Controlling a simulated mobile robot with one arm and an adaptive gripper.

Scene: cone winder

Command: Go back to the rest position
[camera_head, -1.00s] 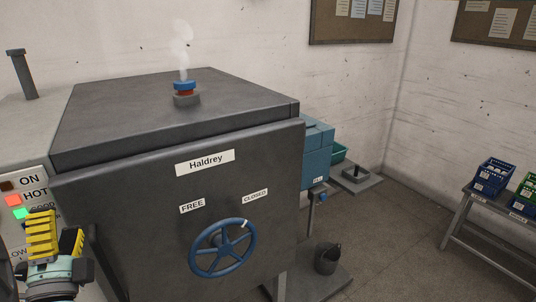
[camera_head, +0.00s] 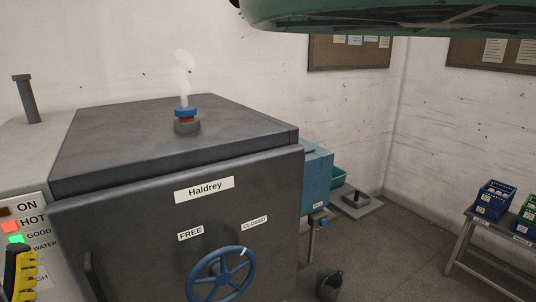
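Part of my gripper (camera_head: 23,272) shows at the lower left edge, a black finger with a yellow ridged pad. It is in front of the control panel (camera_head: 35,205) and hides part of it. The rest of the gripper is out of frame, so I cannot tell if it is open or shut. I see nothing held in the visible part. The dark grey cabinet labelled Haldrey (camera_head: 130,235) stands to its right, with a blue handwheel (camera_head: 222,276) whose white mark is at its upper right, below the CLOSED label.
A valve (camera_head: 187,121) on the cabinet top vents steam. A green shape (camera_head: 330,14) spans the top right, unclear what. A blue box (camera_head: 318,175), a bucket (camera_head: 329,284) and a bench with crates (camera_head: 493,199) stand to the right. Floor (camera_head: 405,255) between is clear.

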